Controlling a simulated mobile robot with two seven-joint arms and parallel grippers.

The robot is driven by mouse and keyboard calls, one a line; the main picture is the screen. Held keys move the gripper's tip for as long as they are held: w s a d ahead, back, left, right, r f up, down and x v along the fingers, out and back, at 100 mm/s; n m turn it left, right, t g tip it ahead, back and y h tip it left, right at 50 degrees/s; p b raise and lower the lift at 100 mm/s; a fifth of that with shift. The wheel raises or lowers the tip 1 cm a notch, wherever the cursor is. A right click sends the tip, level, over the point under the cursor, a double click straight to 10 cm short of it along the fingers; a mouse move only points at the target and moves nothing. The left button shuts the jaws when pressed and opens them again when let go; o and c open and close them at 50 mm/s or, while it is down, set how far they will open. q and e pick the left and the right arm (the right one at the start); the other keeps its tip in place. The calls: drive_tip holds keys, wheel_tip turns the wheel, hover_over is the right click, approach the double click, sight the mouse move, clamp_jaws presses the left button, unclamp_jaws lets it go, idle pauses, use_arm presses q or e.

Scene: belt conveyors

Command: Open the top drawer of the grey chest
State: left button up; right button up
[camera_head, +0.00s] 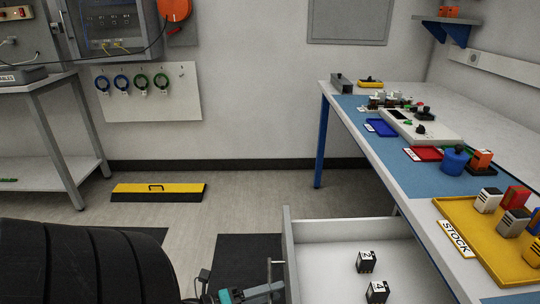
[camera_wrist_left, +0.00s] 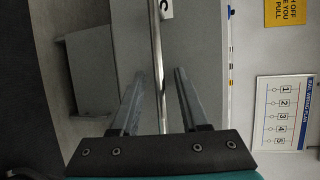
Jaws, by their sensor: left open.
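The top drawer (camera_head: 335,231) of the grey chest stands open at the bottom of the head view, its pale inside showing; the chest body is out of that view. Two black boxes marked 2 (camera_head: 366,262) and 4 (camera_head: 377,291) lie in it. My left gripper (camera_head: 266,289) is at the outside of the drawer front, by the metal bar handle (camera_head: 270,274). In the left wrist view my left gripper (camera_wrist_left: 160,74) is open, with one finger on each side of the bar handle (camera_wrist_left: 156,50). Contact cannot be told. My right gripper is not in view.
A workbench (camera_head: 345,127) with a yellow stock tray (camera_head: 475,257) stands at the right, above the drawer's far side. A black and yellow floor block (camera_head: 158,192) lies near the wall. A grey table (camera_head: 48,112) is at the left.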

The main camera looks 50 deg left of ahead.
use_arm(q)
drive_tip(key=shift+s, duration=0.1)
drive_tip(key=shift+s, duration=0.2)
drive_tip(key=p+v, duration=0.3)
drive_tip(key=v, duration=1.1)
drive_tip(key=shift+s, duration=0.35)
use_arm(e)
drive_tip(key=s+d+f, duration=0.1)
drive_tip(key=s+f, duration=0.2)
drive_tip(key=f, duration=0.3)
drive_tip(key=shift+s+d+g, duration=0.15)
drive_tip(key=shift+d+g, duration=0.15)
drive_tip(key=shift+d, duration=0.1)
use_arm(q)
drive_tip(key=shift+a+r, duration=0.1)
drive_tip(key=shift+a, duration=0.05)
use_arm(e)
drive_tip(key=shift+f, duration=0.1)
